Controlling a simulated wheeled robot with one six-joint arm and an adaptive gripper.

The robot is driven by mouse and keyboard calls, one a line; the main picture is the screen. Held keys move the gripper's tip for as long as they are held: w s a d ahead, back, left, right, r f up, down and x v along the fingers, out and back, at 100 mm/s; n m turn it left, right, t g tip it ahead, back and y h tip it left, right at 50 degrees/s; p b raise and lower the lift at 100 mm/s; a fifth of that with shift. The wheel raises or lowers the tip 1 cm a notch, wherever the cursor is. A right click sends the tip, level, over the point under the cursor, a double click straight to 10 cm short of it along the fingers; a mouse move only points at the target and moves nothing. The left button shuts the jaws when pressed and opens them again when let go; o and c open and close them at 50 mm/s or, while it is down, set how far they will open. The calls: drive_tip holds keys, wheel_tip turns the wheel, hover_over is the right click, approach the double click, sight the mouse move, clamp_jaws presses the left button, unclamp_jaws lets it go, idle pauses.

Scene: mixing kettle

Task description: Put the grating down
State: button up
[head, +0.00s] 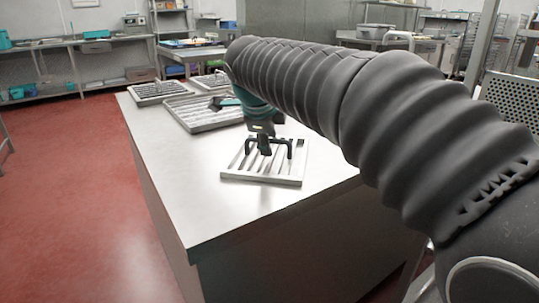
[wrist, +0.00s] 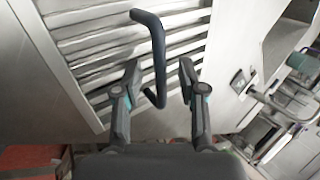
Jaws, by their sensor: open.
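A metal grating (head: 262,180) with parallel slats lies flat on the steel table, near its front right part. A black bar handle (head: 288,150) stands up from it. In the wrist view the grating (wrist: 100,42) fills the upper left, and its handle (wrist: 159,50) runs between my fingers. My gripper (head: 264,138) is just above the grating, at the handle. In the wrist view my gripper (wrist: 159,72) is open, one finger on each side of the handle, with visible gaps. The exact height of the fingertips over the slats is hard to tell.
The steel table (head: 190,205) has bare room in front and to the left of the grating. Behind it lie a larger grating (head: 190,118), another at the back left (head: 158,92) and one at the back (head: 212,82). Red floor (head: 70,200) is clear at left.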

drive_tip(key=shift+w+d+f, duration=0.1)
drive_tip(key=shift+w+f, duration=0.2)
drive_tip(key=shift+f, duration=0.15)
clamp_jaws()
drive_tip(key=shift+r, duration=0.15)
